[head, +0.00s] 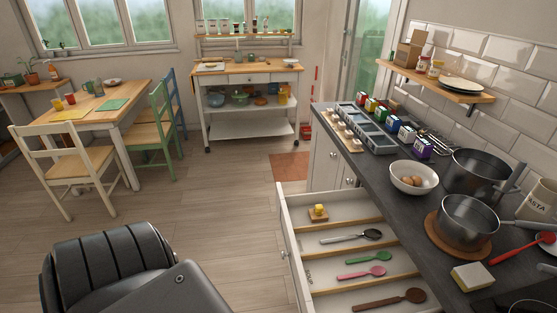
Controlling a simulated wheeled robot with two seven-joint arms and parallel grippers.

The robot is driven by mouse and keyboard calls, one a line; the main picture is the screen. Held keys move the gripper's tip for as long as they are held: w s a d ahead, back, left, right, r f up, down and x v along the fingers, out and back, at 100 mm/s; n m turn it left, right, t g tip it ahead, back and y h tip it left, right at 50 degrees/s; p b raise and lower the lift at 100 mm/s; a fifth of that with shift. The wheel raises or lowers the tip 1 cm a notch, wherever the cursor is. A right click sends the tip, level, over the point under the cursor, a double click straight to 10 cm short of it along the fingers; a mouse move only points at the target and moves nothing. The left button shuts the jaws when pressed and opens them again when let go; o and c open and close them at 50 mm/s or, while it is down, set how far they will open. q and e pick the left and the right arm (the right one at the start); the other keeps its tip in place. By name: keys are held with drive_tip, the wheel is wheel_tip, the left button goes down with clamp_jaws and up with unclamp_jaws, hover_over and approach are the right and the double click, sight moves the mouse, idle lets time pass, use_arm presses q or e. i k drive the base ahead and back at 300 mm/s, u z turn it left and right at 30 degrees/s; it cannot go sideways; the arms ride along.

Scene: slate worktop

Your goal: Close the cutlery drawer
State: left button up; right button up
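The cutlery drawer (290,244) stands pulled out from under the slate worktop (403,187), its white front facing left with a small handle (284,254). Wooden dividers split it into compartments. From back to front they hold a small wooden piece with a yellow top (318,212), a dark-and-silver spoon (350,236), a green and pink spoon (362,271), and a brown wooden spoon (389,300). The drawer's near end is cut off by the picture's bottom edge. Neither of my grippers is in view; a dark part of my own body fills the lower left.
On the worktop stand a bowl of eggs (413,179), metal pots (468,221), a yellow sponge (473,276) and a rack of small boxes (369,131). Wooden floor (215,215) left of the drawer is clear. A table with chairs (74,171) stands farther off.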

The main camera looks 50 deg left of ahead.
sight(314, 267)
drive_tip(key=u, duration=1.5)
drive_tip(key=i, duration=0.35)
drive_tip(key=z, duration=0.7)
